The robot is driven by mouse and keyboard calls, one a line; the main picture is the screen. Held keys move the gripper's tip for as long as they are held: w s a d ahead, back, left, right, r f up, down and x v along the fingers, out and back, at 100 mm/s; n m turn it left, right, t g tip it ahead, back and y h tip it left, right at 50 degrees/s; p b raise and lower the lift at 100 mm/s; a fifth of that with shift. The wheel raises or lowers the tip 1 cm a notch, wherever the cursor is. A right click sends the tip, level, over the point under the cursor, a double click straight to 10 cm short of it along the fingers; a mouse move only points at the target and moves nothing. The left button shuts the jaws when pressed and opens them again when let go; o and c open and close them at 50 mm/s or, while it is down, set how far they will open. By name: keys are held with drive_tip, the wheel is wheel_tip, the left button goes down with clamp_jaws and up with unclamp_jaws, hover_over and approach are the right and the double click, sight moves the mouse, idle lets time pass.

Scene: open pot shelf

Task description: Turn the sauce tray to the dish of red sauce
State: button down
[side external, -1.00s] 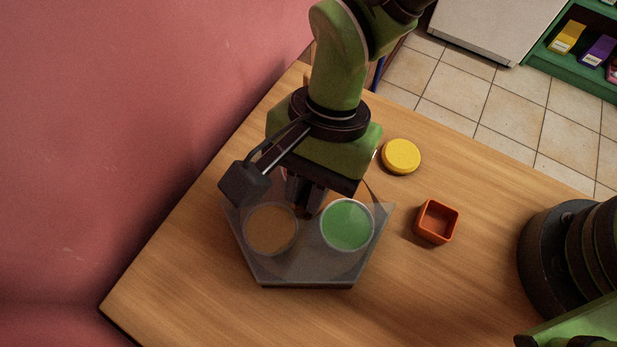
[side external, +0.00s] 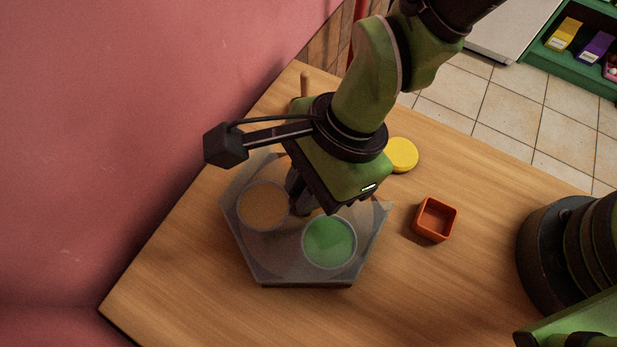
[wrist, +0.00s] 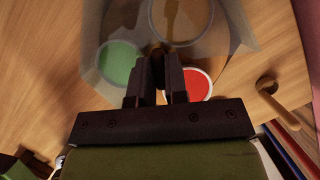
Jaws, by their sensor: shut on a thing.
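The sauce tray is a round turntable under a grey, see-through, many-sided cover (side external: 300,275). A brown-orange sauce dish (side external: 263,205) is at its left and a green sauce dish (side external: 329,242) at its front right. The red sauce dish (wrist: 198,84) shows in the wrist view, right of the fingers and partly hidden by them; my gripper hides it in the side view. The wrist view also shows the green dish (wrist: 119,62) at left and the brown dish (wrist: 182,18) at top. My gripper (wrist: 158,75) is shut at the tray's middle, on its mostly hidden knob.
A yellow round disc (side external: 403,155) and a small orange-red square box (side external: 436,219) stand right of the tray. A wooden peg (side external: 306,84) rises behind it. A pink wall (side external: 120,120) is close at left. The front of the wooden table is clear.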

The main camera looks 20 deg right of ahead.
idle(0.3)
drive_tip(key=c, duration=1.1)
unclamp_jaws()
drive_tip(key=shift+c, duration=0.2)
drive_tip(key=v, duration=1)
drive_tip(key=shift+r, duration=0.1)
drive_tip(key=w+d+r+n+t, duration=0.3)
drive_tip(key=d+r+n+t, duration=0.1)
drive_tip(key=d+r, duration=0.75)
drive_tip(key=s+d+r+n+t+h, duration=0.1)
drive_tip(key=s+d+n+t, duration=0.1)
drive_tip(key=d, duration=0.5)
drive_tip(key=s+d+r+n+t+h, duration=0.1)
drive_tip(key=s+d+r+n+t, duration=0.1)
drive_tip(key=s+d+n, duration=0.3)
drive_tip(key=d, duration=0.3)
drive_tip(key=shift+r, duration=0.3)
